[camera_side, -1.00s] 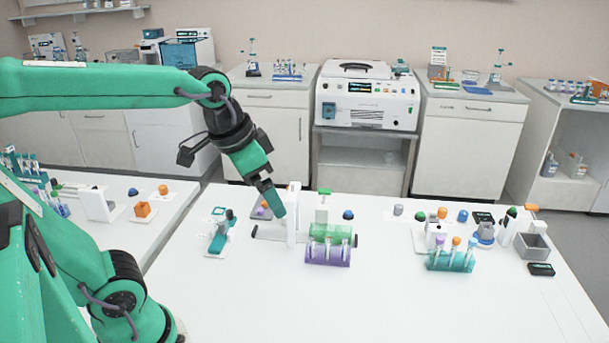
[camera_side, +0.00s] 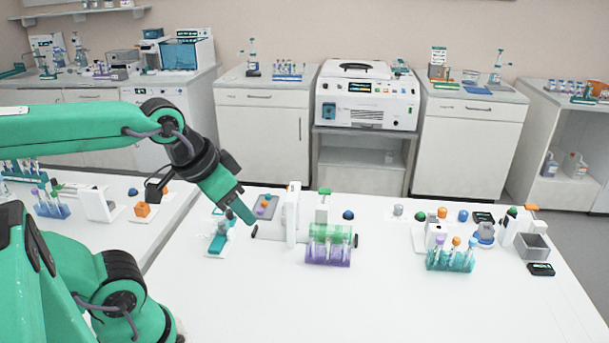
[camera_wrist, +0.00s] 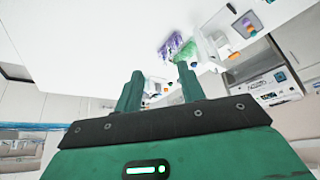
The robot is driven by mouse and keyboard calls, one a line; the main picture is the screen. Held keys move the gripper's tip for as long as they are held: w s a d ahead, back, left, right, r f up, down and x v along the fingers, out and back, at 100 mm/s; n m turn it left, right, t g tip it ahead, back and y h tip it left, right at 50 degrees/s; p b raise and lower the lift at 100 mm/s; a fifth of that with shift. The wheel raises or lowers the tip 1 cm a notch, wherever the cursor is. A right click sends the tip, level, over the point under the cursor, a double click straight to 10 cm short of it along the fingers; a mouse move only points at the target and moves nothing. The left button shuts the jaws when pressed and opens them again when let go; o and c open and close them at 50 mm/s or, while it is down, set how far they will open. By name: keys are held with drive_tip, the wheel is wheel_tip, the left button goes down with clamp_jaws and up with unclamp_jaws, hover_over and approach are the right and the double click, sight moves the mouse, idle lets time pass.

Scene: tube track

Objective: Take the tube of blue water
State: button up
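My gripper (camera_side: 243,213) points down and to the right above the left part of the white bench. In the wrist view my gripper (camera_wrist: 158,88) has its two green fingers apart with nothing held between them. A purple and green tube rack (camera_side: 328,248) stands right of my gripper, apart from it; it also shows in the wrist view (camera_wrist: 177,44). A teal rack (camera_side: 450,260) farther right holds several tubes with purple, orange and blue-looking caps. I cannot tell which tube holds blue water, as the liquids are too small to make out.
A white upright device (camera_side: 292,213) stands between my gripper and the purple rack. A small green and white instrument (camera_side: 220,233) is close to my gripper's left. A grey open box (camera_side: 533,246) is at the right. The front of the bench is clear.

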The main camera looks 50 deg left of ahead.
drive_tip(key=n+g, duration=0.2)
drive_tip(key=g, duration=0.4)
hover_over(346, 238)
drive_tip(key=shift+f, duration=6.3)
drive_tip(key=shift+f, duration=0.1)
drive_tip(key=shift+s+f, duration=0.1)
drive_tip(key=shift+f, duration=1.1)
drive_tip(key=shift+f, duration=0.15)
drive_tip(key=shift+f, duration=2.45)
